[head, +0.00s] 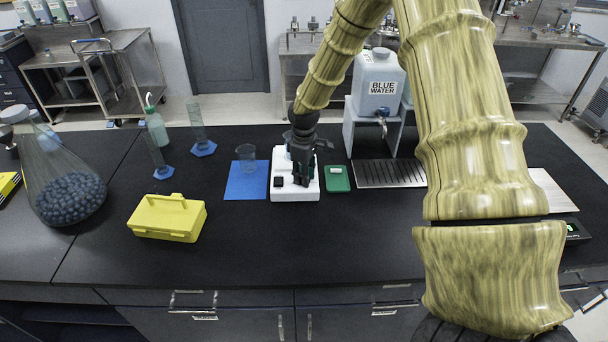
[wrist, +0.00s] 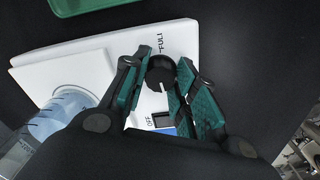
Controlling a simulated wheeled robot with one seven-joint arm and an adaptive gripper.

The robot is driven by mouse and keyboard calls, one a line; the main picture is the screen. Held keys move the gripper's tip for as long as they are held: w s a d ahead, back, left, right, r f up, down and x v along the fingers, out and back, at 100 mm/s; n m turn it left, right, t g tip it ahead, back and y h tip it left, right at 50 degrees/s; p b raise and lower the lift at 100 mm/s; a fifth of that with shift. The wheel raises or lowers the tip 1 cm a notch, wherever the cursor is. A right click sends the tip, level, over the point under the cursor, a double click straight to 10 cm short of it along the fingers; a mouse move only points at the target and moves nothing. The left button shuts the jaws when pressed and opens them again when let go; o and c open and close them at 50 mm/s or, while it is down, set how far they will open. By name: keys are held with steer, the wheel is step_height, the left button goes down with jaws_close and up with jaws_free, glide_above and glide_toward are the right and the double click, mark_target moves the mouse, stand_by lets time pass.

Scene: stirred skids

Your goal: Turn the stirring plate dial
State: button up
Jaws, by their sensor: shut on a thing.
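The stirring plate (head: 309,190) is a white block on the black bench in the head view; it also fills the upper left of the wrist view (wrist: 110,52). Its dial (wrist: 161,72) is round and black with a white pointer line, next to printed "FULL" and "OFF" marks. My gripper (head: 301,180) points down over the plate's front, hiding the dial in the head view. In the wrist view its green-padded fingers (wrist: 166,80) are shut on the dial, one on each side. A black switch (head: 279,182) sits on the plate's front left.
A beaker with bluish contents (wrist: 62,113) stands at the plate's far part. A clear beaker (head: 247,158) stands on a blue mat (head: 245,188) to the left. A "BLUE WATER" jug (head: 380,75) stands behind; a yellow case (head: 168,218) is front left.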

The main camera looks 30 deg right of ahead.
steer(key=shift+n, duration=0.4)
steer(key=o, duration=1.1)
steer(key=shift+c, duration=0.2)
step_height(320, 180, up, 12)
stand_by(0.5)
